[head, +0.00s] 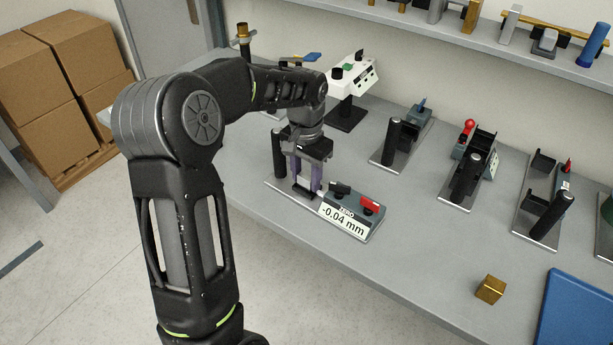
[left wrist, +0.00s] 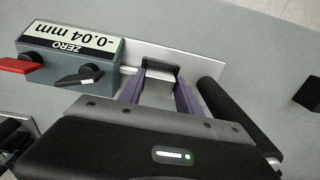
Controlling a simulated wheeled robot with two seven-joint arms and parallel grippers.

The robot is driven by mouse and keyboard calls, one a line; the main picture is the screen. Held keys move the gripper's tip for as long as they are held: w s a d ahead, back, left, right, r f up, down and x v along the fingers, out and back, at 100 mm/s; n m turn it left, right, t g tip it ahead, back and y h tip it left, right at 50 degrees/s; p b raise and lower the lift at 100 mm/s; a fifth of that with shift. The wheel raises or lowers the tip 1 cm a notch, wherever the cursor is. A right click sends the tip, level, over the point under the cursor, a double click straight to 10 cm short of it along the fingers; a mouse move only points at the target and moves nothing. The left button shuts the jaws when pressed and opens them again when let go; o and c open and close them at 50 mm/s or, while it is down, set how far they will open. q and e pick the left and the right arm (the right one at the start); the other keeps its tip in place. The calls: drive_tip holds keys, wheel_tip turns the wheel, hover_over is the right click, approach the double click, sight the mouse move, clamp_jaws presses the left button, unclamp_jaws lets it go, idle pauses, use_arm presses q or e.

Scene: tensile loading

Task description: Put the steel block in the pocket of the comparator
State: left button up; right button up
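The comparator (head: 350,215) stands near the front of the bench, with a display reading -0.04 mm, a red lever and a black knob; it also shows in the left wrist view (left wrist: 70,62). My left gripper (head: 306,188) points down over the plate beside the display, its purple fingers apart at a black bracket (left wrist: 160,70) that looks like the pocket. In the left wrist view, a pale grey surface (left wrist: 158,90) lies between the fingers. It may be the steel block, but I cannot tell whether the fingers touch it. My right gripper is out of view.
A black post (head: 279,153) rises close behind my left gripper. A brass cube (head: 490,290) and a blue mat (head: 578,310) lie at the front right. Several other gauge stations stand along the bench, with a white instrument (head: 352,75) at the back.

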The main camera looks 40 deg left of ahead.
sight(307, 175)
use_arm(q)
drive_tip(key=shift+o, duration=0.6)
drive_tip(key=shift+s+d+f, duration=0.2)
drive_tip(key=shift+f, duration=0.3)
drive_tip(key=shift+r, duration=0.1)
drive_tip(key=shift+w+d+r, duration=0.1)
drive_tip(key=shift+w+r, duration=0.05)
drive_tip(key=shift+r, duration=0.4)
wheel_tip(307, 175, up, 12)
